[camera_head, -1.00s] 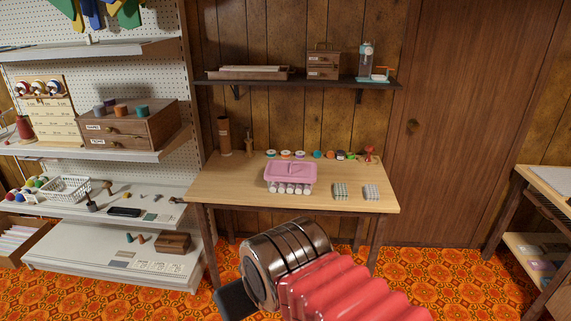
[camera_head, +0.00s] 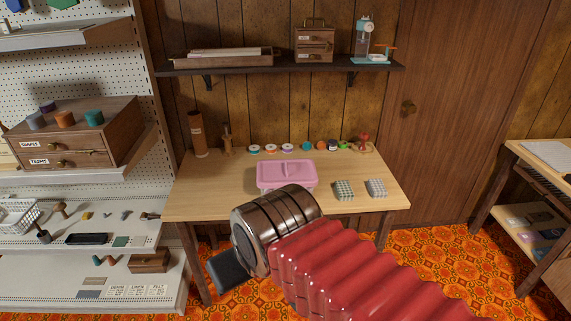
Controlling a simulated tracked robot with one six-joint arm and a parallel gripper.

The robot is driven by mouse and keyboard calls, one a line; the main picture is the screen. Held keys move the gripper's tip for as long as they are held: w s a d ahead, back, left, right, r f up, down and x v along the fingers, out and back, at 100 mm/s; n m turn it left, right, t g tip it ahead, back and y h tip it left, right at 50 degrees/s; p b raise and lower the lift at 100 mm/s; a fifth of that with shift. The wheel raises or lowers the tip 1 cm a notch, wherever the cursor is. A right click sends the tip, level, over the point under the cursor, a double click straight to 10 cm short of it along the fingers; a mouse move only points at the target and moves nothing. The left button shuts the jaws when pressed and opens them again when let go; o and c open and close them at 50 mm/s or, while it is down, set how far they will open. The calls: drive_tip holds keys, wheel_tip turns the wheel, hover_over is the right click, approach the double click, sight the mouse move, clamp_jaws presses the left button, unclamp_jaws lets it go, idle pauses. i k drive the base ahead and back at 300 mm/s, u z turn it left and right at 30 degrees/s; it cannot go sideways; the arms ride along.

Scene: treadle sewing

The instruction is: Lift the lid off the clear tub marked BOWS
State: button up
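The lid sits on the tub.
Two checked bundles (camera_head: 344,190) lie right of the tub on the table (camera_head: 220,190). Several spools (camera_head: 287,148) line its back edge. A wall shelf (camera_head: 280,67) hangs above it. A pegboard shelf unit (camera_head: 95,225) stands left, another table (camera_head: 540,165) right.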

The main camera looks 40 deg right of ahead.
sight(270, 174)
drive_tip(key=z, duration=0.25)
drive_tip(key=i, duration=1.45)
drive_tip(key=z, duration=0.25)
